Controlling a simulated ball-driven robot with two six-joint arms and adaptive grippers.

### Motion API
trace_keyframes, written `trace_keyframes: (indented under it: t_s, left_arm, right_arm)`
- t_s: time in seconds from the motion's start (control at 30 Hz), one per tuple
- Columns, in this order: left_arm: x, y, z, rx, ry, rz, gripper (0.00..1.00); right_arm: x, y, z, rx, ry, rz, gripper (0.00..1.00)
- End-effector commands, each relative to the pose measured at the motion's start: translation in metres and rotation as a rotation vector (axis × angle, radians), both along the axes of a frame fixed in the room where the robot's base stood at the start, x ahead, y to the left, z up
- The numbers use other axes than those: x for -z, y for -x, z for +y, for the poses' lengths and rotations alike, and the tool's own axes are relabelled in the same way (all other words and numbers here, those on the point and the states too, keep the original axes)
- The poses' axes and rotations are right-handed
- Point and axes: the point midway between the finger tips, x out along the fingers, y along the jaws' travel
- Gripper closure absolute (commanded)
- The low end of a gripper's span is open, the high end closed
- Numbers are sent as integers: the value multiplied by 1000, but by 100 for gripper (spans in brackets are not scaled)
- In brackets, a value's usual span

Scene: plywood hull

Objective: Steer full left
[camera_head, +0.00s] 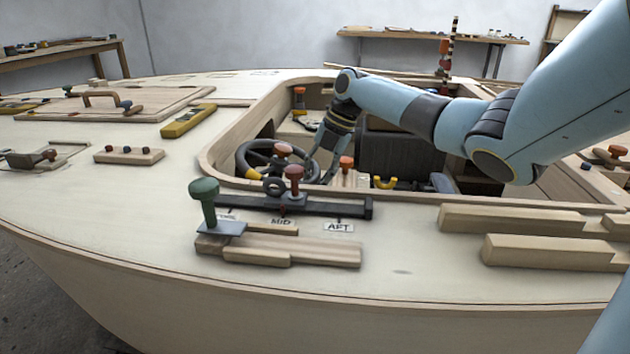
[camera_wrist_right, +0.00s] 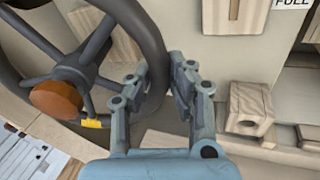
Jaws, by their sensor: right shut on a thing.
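The dark steering wheel (camera_head: 247,150) sits in the cockpit opening. It also shows in the wrist view (camera_wrist_right: 152,40), with grey spokes, a brown-orange hub (camera_wrist_right: 55,99) and a yellow mark (camera_wrist_right: 96,122) at a spoke near the rim. My right gripper (camera_head: 322,163) reaches down into the cockpit at the wheel's right side. In the wrist view my right gripper (camera_wrist_right: 162,78) has its fingers on either side of the rim and is shut on it. My left gripper is not in view.
Wooden blocks (camera_head: 530,219) lie at right. A wooden block with a hole (camera_wrist_right: 248,110) is right of the gripper. A "FULL" label (camera_wrist_right: 293,3) shows above.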

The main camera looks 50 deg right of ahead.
Motion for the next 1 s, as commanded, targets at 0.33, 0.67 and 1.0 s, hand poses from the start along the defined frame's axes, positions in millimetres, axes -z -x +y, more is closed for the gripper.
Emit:
trace_keyframes:
  t_s: [0.33,0.67,1.0]
  left_arm:
    - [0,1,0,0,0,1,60]
    - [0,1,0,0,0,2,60]
    - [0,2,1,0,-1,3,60]
  right_arm:
    - [-4,-3,-3,-2,9,-11,78]
    - [-2,-1,-1,-2,5,-5,55]
    - [-27,6,-9,-3,9,-5,55]
